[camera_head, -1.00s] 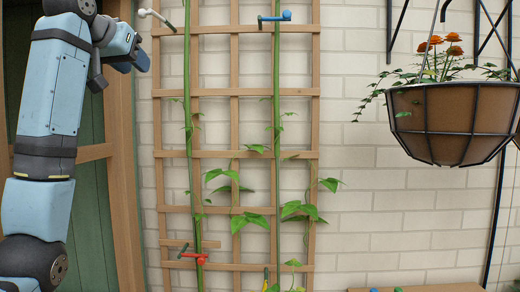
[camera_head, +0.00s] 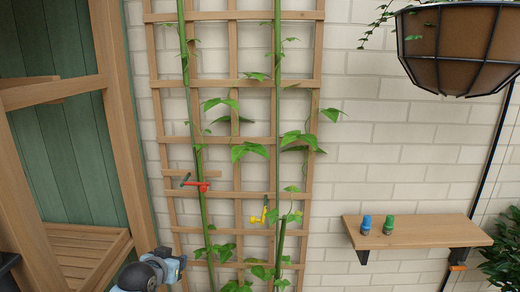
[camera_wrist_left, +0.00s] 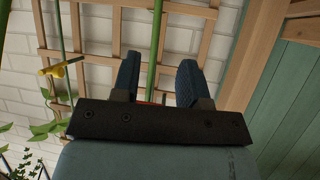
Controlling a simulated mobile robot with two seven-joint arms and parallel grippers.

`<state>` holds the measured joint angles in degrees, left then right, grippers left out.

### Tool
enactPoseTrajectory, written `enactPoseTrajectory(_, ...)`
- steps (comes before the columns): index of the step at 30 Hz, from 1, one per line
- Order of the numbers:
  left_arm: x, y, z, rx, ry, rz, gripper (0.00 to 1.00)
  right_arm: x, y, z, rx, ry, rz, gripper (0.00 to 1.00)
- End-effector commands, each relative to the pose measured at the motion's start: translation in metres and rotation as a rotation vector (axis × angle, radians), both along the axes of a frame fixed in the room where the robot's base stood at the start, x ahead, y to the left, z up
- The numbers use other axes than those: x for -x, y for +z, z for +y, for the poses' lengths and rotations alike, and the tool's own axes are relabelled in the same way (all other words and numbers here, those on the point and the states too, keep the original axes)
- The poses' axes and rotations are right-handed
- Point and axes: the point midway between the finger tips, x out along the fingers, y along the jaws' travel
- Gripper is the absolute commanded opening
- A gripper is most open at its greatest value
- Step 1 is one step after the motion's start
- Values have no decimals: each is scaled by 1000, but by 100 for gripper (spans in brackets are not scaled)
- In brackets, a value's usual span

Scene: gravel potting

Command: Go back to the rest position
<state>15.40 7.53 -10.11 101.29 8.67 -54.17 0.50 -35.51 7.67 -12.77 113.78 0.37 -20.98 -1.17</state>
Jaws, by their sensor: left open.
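My left gripper (camera_wrist_left: 159,62) is open in the left wrist view, its two dark blue fingers apart with nothing held. A green stem (camera_wrist_left: 156,45) shows behind the gap between them. In the head view only a blue part of my left arm (camera_head: 150,272) shows at the bottom, low beside the trellis (camera_head: 235,88). A red clip (camera_head: 203,186) sits at the left stem and a yellow clip (camera_head: 258,217) near the right stem. The yellow clip also shows in the left wrist view (camera_wrist_left: 55,70). A bit of red (camera_wrist_left: 150,103) is mostly hidden behind the gripper. My right gripper is out of view.
A wooden wall shelf (camera_head: 420,236) at the right bears a blue item (camera_head: 366,224) and a green item (camera_head: 389,224). A hanging planter (camera_head: 460,50) is at the upper right. A wooden frame (camera_head: 117,110) borders the left. The wall between trellis and shelf is clear.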

Motion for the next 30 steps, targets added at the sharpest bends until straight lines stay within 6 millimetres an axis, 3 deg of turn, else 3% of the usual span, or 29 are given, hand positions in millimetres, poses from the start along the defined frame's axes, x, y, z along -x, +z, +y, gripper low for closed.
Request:
enactPoseTrajectory(1, 24, -33, -3, 0, -5, 17, 40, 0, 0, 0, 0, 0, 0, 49)
enactPoseTrajectory(3, 56, -68, -6, -3, -11, 25, 40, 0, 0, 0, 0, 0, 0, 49)
enactPoseTrajectory(9, 160, -151, -17, -1, -33, 50, 40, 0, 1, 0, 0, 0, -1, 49)
enactPoseTrajectory(12, 216, -181, -23, 3, -44, 61, 40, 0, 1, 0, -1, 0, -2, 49)
enactPoseTrajectory(18, 310, -212, -31, 15, -61, 75, 40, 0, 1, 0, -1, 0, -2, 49)
enactPoseTrajectory(21, 338, -217, -34, 19, -66, 78, 40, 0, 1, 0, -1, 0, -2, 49)
enactPoseTrajectory(24, 352, -219, -35, 21, -68, 79, 40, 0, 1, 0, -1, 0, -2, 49)
enactPoseTrajectory(30, 355, -219, -36, 22, -69, 78, 40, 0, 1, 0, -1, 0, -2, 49)
